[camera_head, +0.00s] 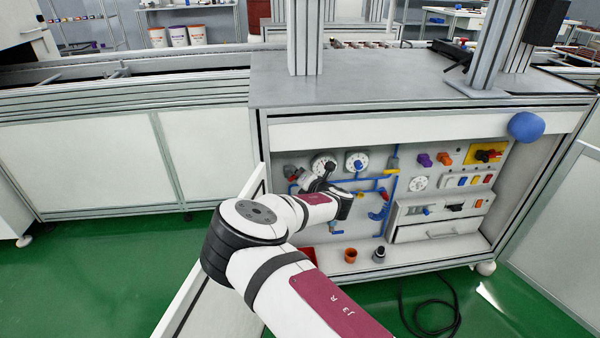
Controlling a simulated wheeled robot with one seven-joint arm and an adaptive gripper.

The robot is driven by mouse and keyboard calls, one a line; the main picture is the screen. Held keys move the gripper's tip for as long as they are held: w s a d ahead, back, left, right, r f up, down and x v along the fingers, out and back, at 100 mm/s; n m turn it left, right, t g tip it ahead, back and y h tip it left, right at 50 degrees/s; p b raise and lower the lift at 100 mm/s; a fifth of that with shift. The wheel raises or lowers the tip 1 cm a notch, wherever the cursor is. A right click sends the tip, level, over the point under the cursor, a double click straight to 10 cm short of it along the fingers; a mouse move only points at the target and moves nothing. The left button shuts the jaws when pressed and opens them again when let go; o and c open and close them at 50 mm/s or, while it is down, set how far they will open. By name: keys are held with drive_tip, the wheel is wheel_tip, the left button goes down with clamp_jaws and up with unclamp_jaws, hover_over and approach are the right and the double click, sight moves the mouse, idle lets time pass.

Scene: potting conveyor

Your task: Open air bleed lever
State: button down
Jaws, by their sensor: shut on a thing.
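My arm reaches from the bottom of the picture into the open front of the cabinet. My gripper (304,181) is at the left part of the pipe panel, just below the left white dial (322,163). It is small and partly hidden by its own wrist and dark body. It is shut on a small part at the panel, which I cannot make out. I cannot pick out the air bleed lever for certain. Blue pipes (396,185) with yellow and red fittings run behind and right of my wrist.
The opened cabinet door (258,188) stands left of my arm. An orange cup (350,255) and a dark fitting (379,254) stand on the cabinet floor. Purple, orange and red knobs and a drawer (438,230) are at right. A black cable (430,318) lies on the green floor.

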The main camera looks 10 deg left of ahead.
sight(289, 168)
drive_tip(key=n+h, duration=0.1)
drive_tip(key=a+n, duration=0.1)
drive_tip(key=r+n+h, duration=0.1)
drive_tip(key=n, duration=0.1)
drive_tip(key=shift+s+a+h, duration=0.2)
drive_tip(key=shift+a+h, duration=0.05)
drive_tip(key=shift+h, duration=0.05)
drive_tip(key=shift+s+a+r+n+h, duration=0.1)
drive_tip(key=shift+a+n+h, duration=0.2)
drive_tip(key=shift+n+h, duration=0.25)
drive_tip(key=shift+s+a+n+h, duration=0.1)
drive_tip(key=shift+a+n+h, duration=0.2)
drive_tip(key=shift+n, duration=0.45)
drive_tip(key=c, duration=1.6)
unclamp_jaws()
drive_tip(key=v, duration=1.2)
drive_tip(key=shift+a, duration=0.1)
